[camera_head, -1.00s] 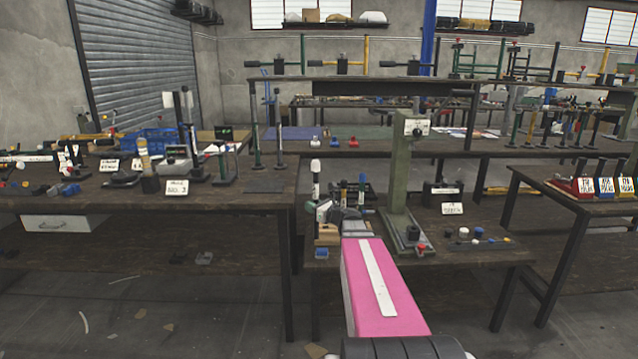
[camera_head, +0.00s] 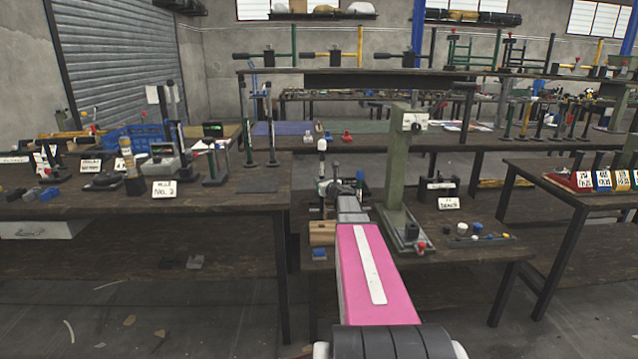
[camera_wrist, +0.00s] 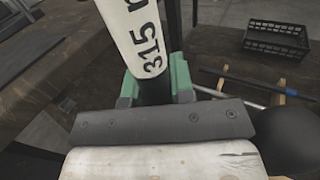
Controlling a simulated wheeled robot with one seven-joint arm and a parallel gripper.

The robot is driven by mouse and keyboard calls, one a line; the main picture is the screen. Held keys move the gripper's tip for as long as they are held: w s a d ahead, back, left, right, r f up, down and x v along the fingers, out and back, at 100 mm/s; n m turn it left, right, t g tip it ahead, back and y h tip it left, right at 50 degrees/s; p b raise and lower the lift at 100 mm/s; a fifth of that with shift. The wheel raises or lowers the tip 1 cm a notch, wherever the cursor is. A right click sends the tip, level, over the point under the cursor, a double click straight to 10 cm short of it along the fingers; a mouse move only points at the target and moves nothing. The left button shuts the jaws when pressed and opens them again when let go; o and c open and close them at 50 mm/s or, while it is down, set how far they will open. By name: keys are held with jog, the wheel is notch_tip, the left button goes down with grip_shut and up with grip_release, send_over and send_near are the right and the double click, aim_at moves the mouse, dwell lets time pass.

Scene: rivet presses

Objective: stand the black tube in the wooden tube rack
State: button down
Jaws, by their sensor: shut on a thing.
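My gripper (camera_wrist: 155,85) has green fingers and is shut on the black tube (camera_wrist: 153,91), which has a white label (camera_wrist: 138,38) reading "315". In the wrist view the tube's top runs out of the frame and its lower end is hidden behind a dark bar. In the head view my gripper is small and partly hidden by my pink arm link. A white-topped tube (camera_head: 321,146) stands upright there and looks like the held one. A tan wooden block (camera_head: 322,233) on the low bench may be the wooden tube rack; its holes cannot be made out.
A green press column (camera_head: 397,170) stands right of my arm. A black crate (camera_wrist: 277,38) and rods lying across wooden strips (camera_wrist: 279,98) show in the wrist view. A blue-topped tube (camera_head: 360,176) is close by. Small caps (camera_head: 462,228) lie on the bench.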

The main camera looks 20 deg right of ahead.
jog(key=shift+f, duration=7.15)
jog(key=c, duration=0.9)
grip_release()
jog(key=shift+s, duration=0.15)
jog(key=v, duration=1)
jog(key=shift+s, duration=0.3)
